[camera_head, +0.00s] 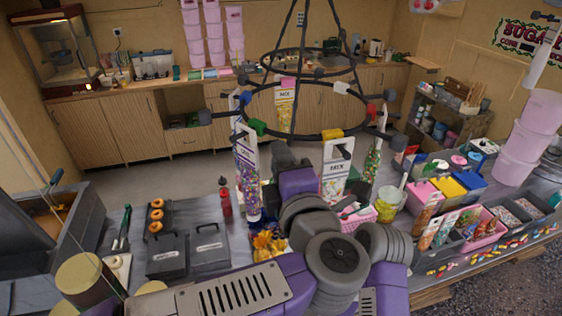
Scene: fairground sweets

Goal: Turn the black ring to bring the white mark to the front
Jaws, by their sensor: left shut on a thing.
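The black ring (314,137) hangs level above the counter, below a smaller black ring (349,69). Colored marks sit around the lower ring. The white mark (341,88) is at its back right, on the far side from me. A red mark (371,109) is at the right, a yellow mark (332,134) at the front right, a green mark (258,127) at the front left and a blue mark (245,97) at the left. My left gripper (284,146) is at the ring's front edge between green and yellow, shut on the ring; its fingertips are hard to make out.
Tall packs of sweets (246,180) and a white box (336,170) stand under the ring. A red bottle (225,200), dark boxes (208,246) and sweet trays (486,230) share the counter. Black hanging rods rise inside the ring.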

